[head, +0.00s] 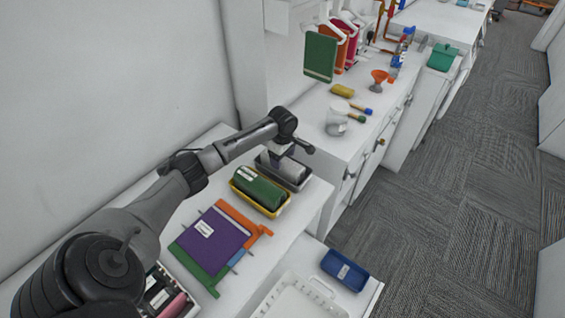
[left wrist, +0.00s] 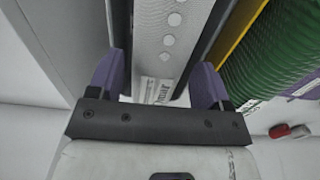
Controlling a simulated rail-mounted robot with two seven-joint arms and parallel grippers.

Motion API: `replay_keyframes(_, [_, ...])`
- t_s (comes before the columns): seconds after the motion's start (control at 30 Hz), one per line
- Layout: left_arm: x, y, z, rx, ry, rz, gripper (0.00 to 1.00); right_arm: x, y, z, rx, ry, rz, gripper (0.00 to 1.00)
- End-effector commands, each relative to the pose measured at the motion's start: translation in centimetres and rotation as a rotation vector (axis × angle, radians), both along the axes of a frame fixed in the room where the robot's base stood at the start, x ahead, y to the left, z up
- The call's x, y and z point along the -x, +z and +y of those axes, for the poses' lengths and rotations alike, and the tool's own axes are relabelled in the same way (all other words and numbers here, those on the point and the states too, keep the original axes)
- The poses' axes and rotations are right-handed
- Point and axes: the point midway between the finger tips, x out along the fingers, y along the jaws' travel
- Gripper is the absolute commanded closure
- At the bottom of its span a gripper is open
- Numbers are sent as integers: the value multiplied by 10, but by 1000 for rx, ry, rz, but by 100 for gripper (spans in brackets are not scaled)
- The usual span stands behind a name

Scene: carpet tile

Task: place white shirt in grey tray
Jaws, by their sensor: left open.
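A white rolled shirt (head: 291,170) lies in the grey tray (head: 301,186) on the white counter in the head view. In the left wrist view the pale shirt (left wrist: 170,40), with a row of round dots and a printed label, lies between dark grey tray walls (left wrist: 119,28). My left gripper (head: 283,152) is over the tray. Its purple fingers (left wrist: 158,82) are apart, one on each side of the shirt's labelled end. I cannot tell whether they touch it. My right gripper is not in view.
A yellow tray (head: 283,209) with a green roll (head: 258,188) stands right beside the grey tray. Folded purple cloth (head: 213,238) lies nearer. A blue tray (head: 345,270) and a white basket (head: 300,300) sit lower right. Another counter with bottles continues behind.

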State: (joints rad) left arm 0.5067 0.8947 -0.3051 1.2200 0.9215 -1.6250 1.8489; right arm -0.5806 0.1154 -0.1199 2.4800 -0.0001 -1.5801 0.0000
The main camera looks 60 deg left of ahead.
Motion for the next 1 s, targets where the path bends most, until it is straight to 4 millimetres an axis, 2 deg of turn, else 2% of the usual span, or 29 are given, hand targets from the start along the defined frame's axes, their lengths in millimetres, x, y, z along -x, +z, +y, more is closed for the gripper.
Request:
replay_keyframes(0.03, [-1, 11, 0, 0, -1, -2, 28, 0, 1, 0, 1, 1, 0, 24])
replay_keyframes(0.2, [-1, 43, 0, 0, 0, -2, 28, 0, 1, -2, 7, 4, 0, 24])
replay_keyframes(0.5, [-1, 80, 0, 0, 0, 0, 28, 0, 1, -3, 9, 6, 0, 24])
replay_keyframes(0.7, [0, 89, 0, 0, 1, 1, 28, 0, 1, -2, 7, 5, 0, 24])
replay_keyframes(1.0, [0, 89, 0, 0, 0, 1, 28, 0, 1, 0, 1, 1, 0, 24])
